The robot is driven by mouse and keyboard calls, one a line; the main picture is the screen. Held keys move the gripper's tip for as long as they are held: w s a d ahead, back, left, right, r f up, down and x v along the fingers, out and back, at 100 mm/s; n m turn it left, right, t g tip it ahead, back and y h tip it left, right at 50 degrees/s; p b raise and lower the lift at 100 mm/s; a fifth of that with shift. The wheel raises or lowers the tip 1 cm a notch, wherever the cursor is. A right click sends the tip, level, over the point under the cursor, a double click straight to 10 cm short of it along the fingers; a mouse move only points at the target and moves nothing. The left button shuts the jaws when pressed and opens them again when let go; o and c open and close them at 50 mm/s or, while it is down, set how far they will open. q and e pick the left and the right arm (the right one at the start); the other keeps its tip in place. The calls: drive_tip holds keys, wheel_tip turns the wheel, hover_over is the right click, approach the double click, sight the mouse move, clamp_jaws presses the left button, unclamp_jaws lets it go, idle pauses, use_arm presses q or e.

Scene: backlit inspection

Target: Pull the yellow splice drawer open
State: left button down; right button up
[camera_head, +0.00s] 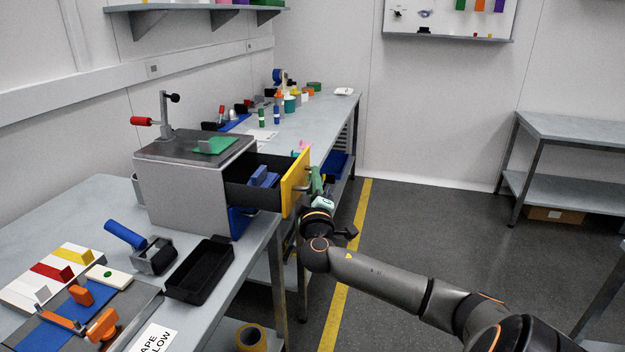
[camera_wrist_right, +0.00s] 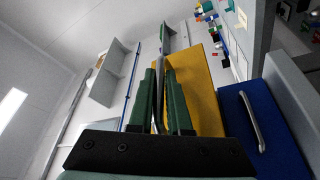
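The yellow splice drawer (camera_head: 294,184) stands pulled out from the grey cabinet (camera_head: 185,198); its dark inside and blue pieces (camera_head: 263,177) show in the head view. Its yellow front also fills the middle of the right wrist view (camera_wrist_right: 203,92). My right gripper (camera_head: 316,182) is at that front. In the wrist view its green fingers (camera_wrist_right: 160,88) lie on both sides of the metal bar handle (camera_wrist_right: 158,100), close against it, so it looks shut on the handle. My left gripper is in neither view.
A blue drawer (camera_wrist_right: 238,108) with a metal handle sits below the yellow one. A black tray (camera_head: 200,270) stands on the bench in front of the cabinet. A clamp with a red handle (camera_head: 143,121) is on top. Open floor (camera_head: 410,225) lies to the right.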

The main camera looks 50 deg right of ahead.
drive_tip(key=o, duration=0.4)
use_arm(q)
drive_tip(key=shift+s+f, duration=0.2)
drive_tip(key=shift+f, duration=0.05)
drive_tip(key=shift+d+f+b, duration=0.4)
drive_tip(key=shift+b, duration=0.3)
use_arm(e)
drive_tip(key=v, duration=1.2)
drive_tip(key=shift+s+a, duration=0.2)
drive_tip(key=shift+s, duration=0.05)
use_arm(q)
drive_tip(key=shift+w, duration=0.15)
